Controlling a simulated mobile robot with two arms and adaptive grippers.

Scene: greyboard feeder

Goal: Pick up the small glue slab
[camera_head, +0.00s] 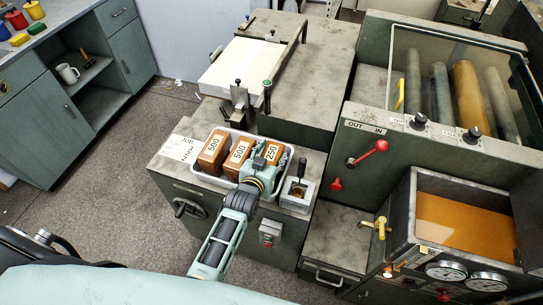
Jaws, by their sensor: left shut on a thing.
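The small glue slab (271,152) is brown with a white label reading 250. It is at the right end of a white tray (213,180) on the green machine's front ledge. My left gripper (264,160) reaches in from below and is shut on this slab, hiding part of it. I cannot tell whether the slab is clear of the tray floor. Two larger brown slabs marked 500, the left one (212,150) and the middle one (237,158), lie beside it in the tray. My right gripper is out of view.
A small metal box with a black-handled tool (299,189) stands just right of the tray. A numbered white card (183,147) lies to its left. Behind stand a lever and clamp (240,97). An open tank of amber glue (468,228) is at the right.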

